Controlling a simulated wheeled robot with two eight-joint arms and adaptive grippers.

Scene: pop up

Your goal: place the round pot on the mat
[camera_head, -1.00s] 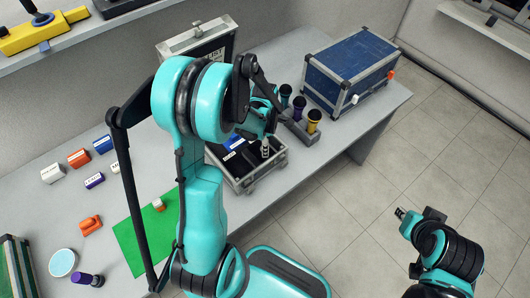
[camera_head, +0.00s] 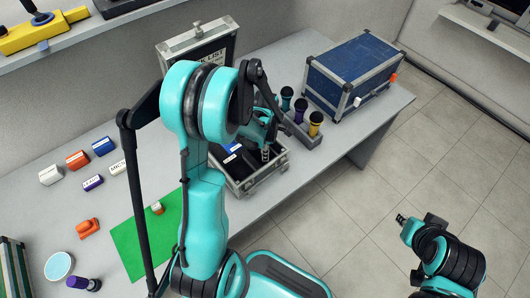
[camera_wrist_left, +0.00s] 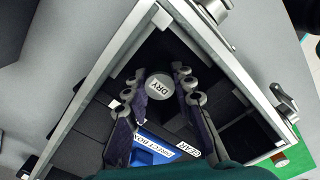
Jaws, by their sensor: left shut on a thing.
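A round pot (camera_wrist_left: 159,87) with a grey top labelled DRY shows in the left wrist view, inside the open metal-edged case. My left gripper (camera_wrist_left: 157,84) is shut on it, with one finger on each side. In the head view my left gripper (camera_head: 264,150) is down at the case, and my arm and fingers hide the pot. The green mat (camera_head: 133,253) lies on the table left of my left arm, partly hidden by it. A small orange and white item (camera_head: 158,208) stands on the mat. My right gripper (camera_head: 402,220) is over the floor, too small to judge.
The case (camera_head: 262,180) has black padding and walls around the pot; a blue box (camera_wrist_left: 150,148) lies close to the fingers. A holder with several coloured cylinders (camera_head: 301,122) and a blue trunk (camera_head: 345,70) stand to the right. Several small blocks and a round dish (camera_head: 59,266) are at left.

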